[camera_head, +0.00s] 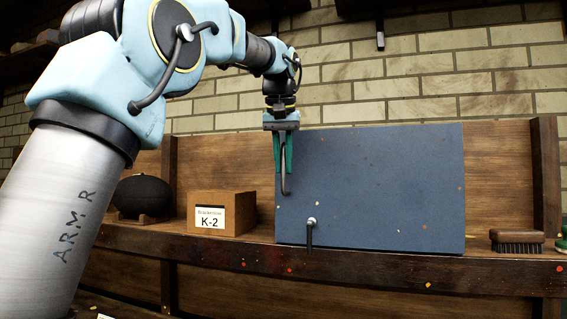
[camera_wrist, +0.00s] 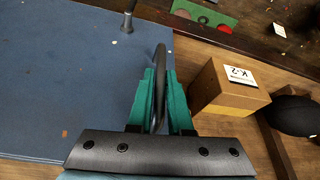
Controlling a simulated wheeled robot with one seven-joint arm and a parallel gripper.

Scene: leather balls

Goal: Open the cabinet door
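The blue cabinet door (camera_head: 385,185) is a flat speckled panel and looks closed. Near its lower left is a silver knob with a dark lever (camera_head: 310,232) hanging down; this lever also shows at the top of the wrist view (camera_wrist: 128,17). My gripper (camera_head: 283,170) points down at the door's upper left edge, above and left of the lever. Its green fingers (camera_wrist: 162,95) close around a dark bent rod (camera_wrist: 161,62) with a hooked end that reaches past the fingertips. I cannot tell whether the rod touches the door.
A wooden box marked K-2 (camera_head: 220,213) stands left of the door, close beside the fingers in the wrist view. A dark round ball (camera_head: 142,196) is farther left. A brush (camera_head: 517,241) lies right of the door on the wooden shelf (camera_head: 400,270).

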